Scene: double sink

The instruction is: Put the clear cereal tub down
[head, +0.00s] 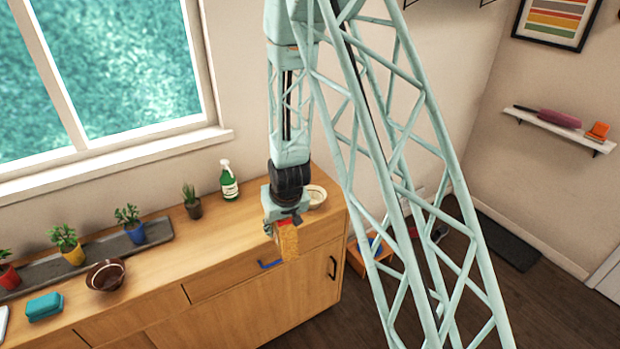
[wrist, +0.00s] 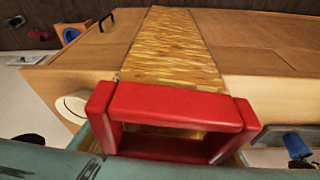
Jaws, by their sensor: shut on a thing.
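The cereal tub (head: 289,242) looks tan and speckled with its contents, with red at its top end. It hangs below my gripper (head: 283,219), overlapping the counter's front edge and drawer front in the head view. In the wrist view the tub (wrist: 172,48) stretches away from the camera, beyond a red frame-like part (wrist: 178,105) at its near end. My gripper is shut on the tub at this end. Its fingertips are mostly hidden, and the gap between the tub's far end and any surface cannot be judged.
Bare counter lies left of the tub. An orange crate (head: 368,256) stands on the floor.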

